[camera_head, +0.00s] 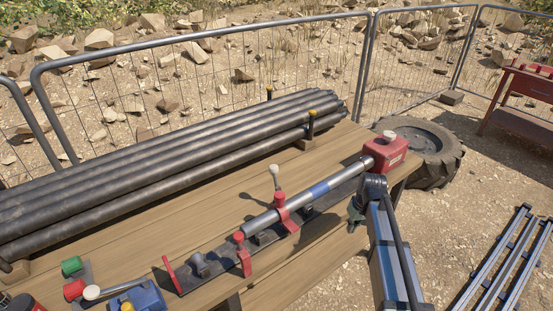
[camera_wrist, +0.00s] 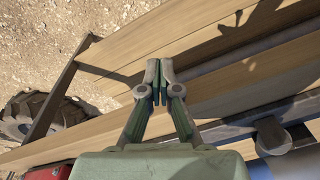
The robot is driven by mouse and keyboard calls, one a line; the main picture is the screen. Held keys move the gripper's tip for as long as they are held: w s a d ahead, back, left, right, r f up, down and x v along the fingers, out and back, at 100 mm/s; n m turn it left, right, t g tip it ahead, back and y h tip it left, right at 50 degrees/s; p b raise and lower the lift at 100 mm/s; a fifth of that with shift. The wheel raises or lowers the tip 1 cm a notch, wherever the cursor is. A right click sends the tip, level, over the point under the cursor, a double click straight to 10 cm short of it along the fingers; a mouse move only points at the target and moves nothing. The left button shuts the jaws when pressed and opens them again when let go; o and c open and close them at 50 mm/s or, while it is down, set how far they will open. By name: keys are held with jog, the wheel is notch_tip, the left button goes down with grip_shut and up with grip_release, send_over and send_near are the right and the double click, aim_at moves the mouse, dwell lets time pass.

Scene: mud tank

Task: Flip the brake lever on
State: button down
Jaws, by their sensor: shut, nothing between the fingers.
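Two levers show in the head view, and I cannot tell for sure which is the brake lever. One lever with a pale knob (camera_head: 273,170) stands upright on a red clamp (camera_head: 285,212) around a steel tube. Another lever with a whitish knob (camera_head: 92,292) lies low and slanted at a blue box (camera_head: 143,298) at the lower left. My gripper (camera_head: 354,216) is beside the right part of the bench, right of the upright lever and apart from both levers. In the wrist view my gripper (camera_wrist: 158,74) has its green fingertips together, empty, above the planks.
The wooden bench (camera_head: 170,233) carries a stack of dark pipes (camera_head: 170,160) at the back. A red box (camera_head: 386,153) sits at the tube's right end. Green (camera_head: 71,265) and red (camera_head: 74,289) knobs are lower left. A tyre (camera_head: 430,150) lies behind the bench.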

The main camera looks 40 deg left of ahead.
aim_at(324, 190)
jog(key=a+r, duration=0.4)
jog(key=w+a+r+n, duration=0.1)
jog(key=a+r, duration=0.3)
jog(key=w+a+r+n, duration=0.1)
jog(key=a+r, duration=0.3)
jog(key=shift+a+r+t+y, duration=0.2)
jog(key=shift+a+t+y, duration=0.1)
jog(key=shift+y, duration=0.1)
jog(key=s+a+r+n, duration=0.2)
jog(key=s+a+r, duration=0.2)
jog(key=a+r, duration=0.3)
jog(key=s+a+r+n+y, duration=0.1)
jog(key=s+a+r+n, duration=0.2)
jog(key=a+r, duration=0.5)
jog(key=s+a, duration=0.1)
jog(key=a, duration=0.4)
jog(key=shift+r, duration=0.3)
jog(key=shift+f, duration=0.1)
jog(key=s+p+x, duration=0.1)
jog(key=p+x, duration=0.2)
jog(key=x, duration=0.7)
jog(key=d+p, duration=0.2)
jog(key=d, duration=0.2)
